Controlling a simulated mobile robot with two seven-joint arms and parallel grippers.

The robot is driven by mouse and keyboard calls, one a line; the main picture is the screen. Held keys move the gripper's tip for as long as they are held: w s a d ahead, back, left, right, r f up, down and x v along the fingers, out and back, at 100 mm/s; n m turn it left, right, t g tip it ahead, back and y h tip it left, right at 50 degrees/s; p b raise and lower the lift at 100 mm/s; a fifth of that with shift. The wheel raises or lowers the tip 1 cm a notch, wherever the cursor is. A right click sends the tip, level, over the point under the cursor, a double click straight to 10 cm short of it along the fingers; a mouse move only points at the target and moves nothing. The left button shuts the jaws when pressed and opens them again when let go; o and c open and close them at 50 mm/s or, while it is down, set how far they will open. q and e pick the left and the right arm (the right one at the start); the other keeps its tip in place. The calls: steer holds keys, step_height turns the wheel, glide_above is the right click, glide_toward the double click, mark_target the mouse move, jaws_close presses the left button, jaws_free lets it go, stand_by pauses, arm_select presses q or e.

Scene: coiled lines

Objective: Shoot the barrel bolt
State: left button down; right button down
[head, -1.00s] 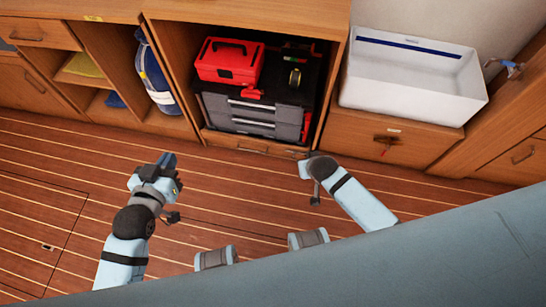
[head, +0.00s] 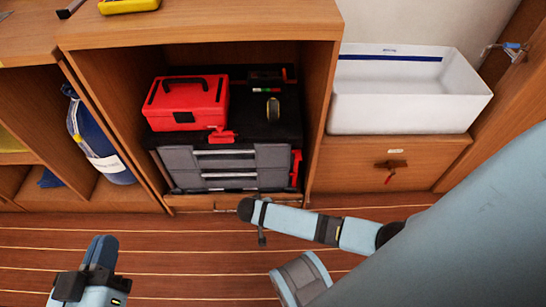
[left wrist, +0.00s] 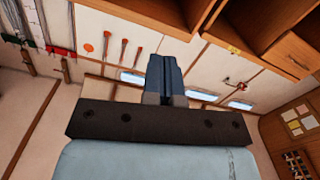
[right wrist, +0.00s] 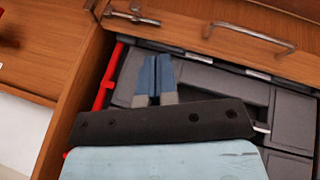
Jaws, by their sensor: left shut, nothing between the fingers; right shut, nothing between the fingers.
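A small metal barrel bolt (right wrist: 130,14) is on the wooden front below the tool case, at the upper left of the right wrist view. A metal pull handle (right wrist: 250,36) is beside it. I cannot tell how far the bolt is shot, and it is not clear in the head view. My right gripper (right wrist: 155,78) is shut and empty, apart from the bolt in that picture. In the head view my right arm's dark end is at the low front under the tool case. My left gripper (head: 101,248) is shut and empty over the floor; its fingers show in the left wrist view (left wrist: 164,75).
A grey tool case (head: 228,157) with a red toolbox (head: 186,103) on top fills the open cabinet. The plank floor (head: 190,255) is open.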

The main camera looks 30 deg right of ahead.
steer(key=shift+w+f, duration=0.1)
steer(key=shift+f, duration=0.05)
arm_select(q)
steer(key=shift+s, duration=0.1)
